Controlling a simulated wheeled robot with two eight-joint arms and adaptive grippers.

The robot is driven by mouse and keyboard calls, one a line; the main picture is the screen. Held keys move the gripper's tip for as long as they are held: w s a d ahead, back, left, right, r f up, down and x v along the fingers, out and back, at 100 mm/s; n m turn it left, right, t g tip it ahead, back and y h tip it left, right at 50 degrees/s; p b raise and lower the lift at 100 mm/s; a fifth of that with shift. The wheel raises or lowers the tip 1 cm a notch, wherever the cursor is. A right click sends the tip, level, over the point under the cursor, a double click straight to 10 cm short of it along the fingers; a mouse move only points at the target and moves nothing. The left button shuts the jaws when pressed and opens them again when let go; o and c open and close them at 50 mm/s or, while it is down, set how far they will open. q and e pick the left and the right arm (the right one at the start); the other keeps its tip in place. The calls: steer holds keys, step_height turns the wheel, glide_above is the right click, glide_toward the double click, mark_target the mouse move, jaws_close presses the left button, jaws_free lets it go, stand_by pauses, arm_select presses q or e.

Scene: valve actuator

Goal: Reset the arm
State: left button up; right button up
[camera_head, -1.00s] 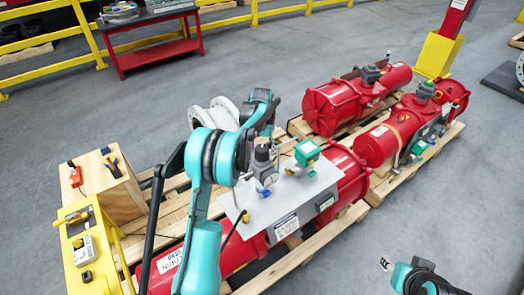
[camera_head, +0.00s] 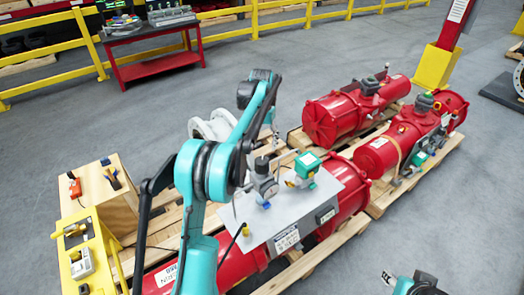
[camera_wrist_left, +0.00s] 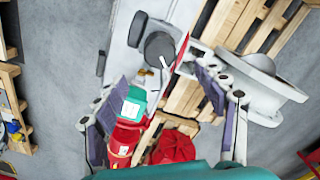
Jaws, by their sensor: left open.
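A red valve actuator (camera_head: 348,205) lies on a wooden pallet, with a grey panel (camera_head: 310,222) on top. The panel carries a green-topped box (camera_head: 307,165) and a grey regulator (camera_head: 264,184). My teal left arm reaches over the panel from the left. My left gripper (camera_head: 270,138), partly hidden behind the arm, is above the far side of the panel. In the left wrist view my left gripper (camera_wrist_left: 163,112) is open, fingers wide apart, nothing held. My right gripper (camera_head: 389,278) barely shows at the bottom right; its jaws are too small to judge.
Two more red actuators (camera_head: 326,118) (camera_head: 378,156) lie on pallets behind and to the right. A yellow stand (camera_head: 88,250) and a wooden box (camera_head: 98,188) with tools are at the left. A red cart (camera_head: 160,66) and yellow railing stand behind. Grey floor is open beyond the pallets.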

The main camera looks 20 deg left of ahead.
arm_select(q)
steer(key=shift+r, duration=0.35)
steer(key=s+d+r+t+b, duration=0.1)
steer(key=s+d+t+b, duration=0.15)
steer(key=s+d, duration=0.4)
steer(key=s+d+r+t+b, duration=0.1)
steer(key=s+d+r+b, duration=0.15)
steer(key=s, duration=0.75)
steer(key=s+d+f+t+b, duration=0.2)
steer(key=s+d+f, duration=0.1)
steer(key=s+f, duration=0.3)
steer(key=s+d+f+t+b, duration=0.1)
steer(key=s+d+f+b, duration=0.1)
steer(key=s+f, duration=0.4)
steer(key=s, duration=0.4)
steer(key=shift+d+f+m+t, duration=0.3)
steer(key=shift+d+t, duration=0.05)
steer(key=shift+d, duration=0.05)
